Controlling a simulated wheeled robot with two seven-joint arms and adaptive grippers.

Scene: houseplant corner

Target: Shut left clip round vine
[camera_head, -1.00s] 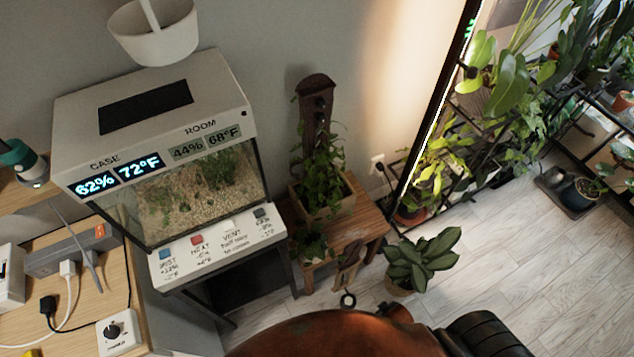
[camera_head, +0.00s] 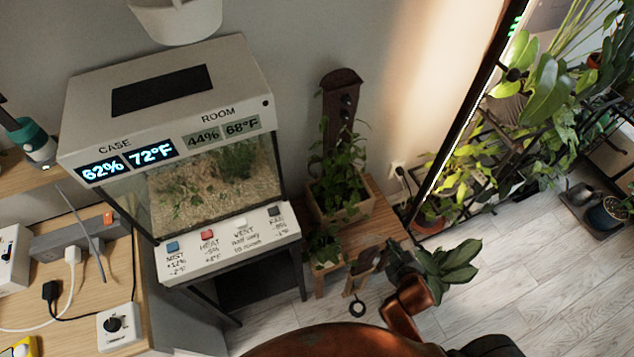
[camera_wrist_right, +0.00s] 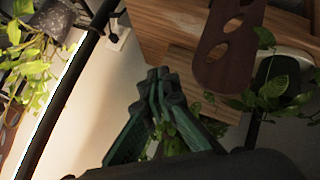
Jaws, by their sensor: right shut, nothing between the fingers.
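A tall brown board (camera_head: 342,105) stands behind a leafy vine (camera_head: 340,175) in a planter (camera_head: 342,208) on the wooden stool. Small dark fittings show on the board; I cannot tell which is the left clip or whether it is open. My right gripper (camera_wrist_right: 160,80) shows in the right wrist view, its dark green fingers shut and empty. Beyond it are leaves and a brown piece with oval holes (camera_wrist_right: 228,50). In the head view my copper right arm is low, right of the stool and apart from the vine. My left gripper is not in view.
The glass case (camera_head: 215,185) stands left of the stool (camera_head: 385,222). A small potted plant (camera_head: 325,245) sits at the stool's front. A plant shelf fills the right; pale floor (camera_head: 520,285) is clear.

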